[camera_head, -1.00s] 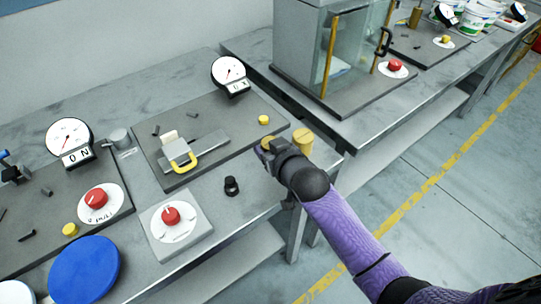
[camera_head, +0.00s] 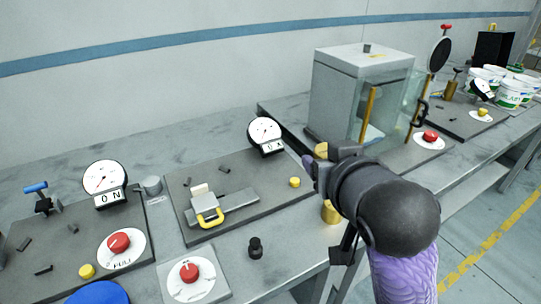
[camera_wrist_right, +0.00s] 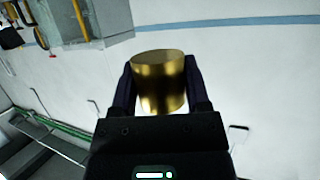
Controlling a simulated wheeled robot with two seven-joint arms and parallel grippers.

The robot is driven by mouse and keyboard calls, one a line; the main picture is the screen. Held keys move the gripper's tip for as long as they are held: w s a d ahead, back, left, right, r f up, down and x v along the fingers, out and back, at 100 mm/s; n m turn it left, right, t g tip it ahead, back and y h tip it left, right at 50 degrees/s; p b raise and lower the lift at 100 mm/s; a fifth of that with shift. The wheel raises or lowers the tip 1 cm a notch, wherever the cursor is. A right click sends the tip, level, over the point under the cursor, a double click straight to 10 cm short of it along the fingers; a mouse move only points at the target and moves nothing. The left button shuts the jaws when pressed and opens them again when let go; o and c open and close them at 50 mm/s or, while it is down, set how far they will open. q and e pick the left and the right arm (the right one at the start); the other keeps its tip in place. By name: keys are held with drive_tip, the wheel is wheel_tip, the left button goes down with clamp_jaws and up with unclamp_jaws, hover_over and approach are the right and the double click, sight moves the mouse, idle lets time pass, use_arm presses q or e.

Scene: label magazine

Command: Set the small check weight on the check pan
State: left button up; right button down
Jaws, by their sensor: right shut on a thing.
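My right gripper (camera_head: 318,162) is shut on a brass cylinder, the small check weight (camera_wrist_right: 159,82). In the wrist view it sits between both fingers, against the pale wall behind. In the head view, only a bit of brass shows at the fingers, and the gripper hides the rest. A second brass weight (camera_head: 330,212) stands on the bench edge below the gripper, partly hidden by my arm. My left gripper is not in view.
A glass-fronted cabinet (camera_head: 345,95) stands behind the gripper. A dark board (camera_head: 180,228) carries a yellow-handled clamp (camera_head: 208,212) and a dial (camera_head: 265,132). A red button (camera_head: 189,272) and a black knob (camera_head: 255,248) are in front. White tubs (camera_head: 510,93) stand far right.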

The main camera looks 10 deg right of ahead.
drive_tip(key=w+a+f+n+y+p, duration=0.1)
drive_tip(key=w+f+p, duration=0.1)
drive_tip(key=w+f, duration=0.45)
drive_tip(key=p, duration=0.1)
hover_over(297, 235)
wheel_tip(297, 235, down, 8)
drive_tip(key=shift+f+n+y, duration=0.4)
drive_tip(key=shift+f+y, duration=0.05)
drive_tip(key=shift+y, duration=0.15)
wheel_tip(297, 235, down, 10)
drive_tip(key=b, duration=0.3)
drive_tip(key=shift+r, duration=0.2)
drive_tip(key=shift+f+b, duration=0.25)
drive_tip(key=shift+b, duration=0.1)
drive_tip(key=shift+c, duration=0.3)
unclamp_jaws()
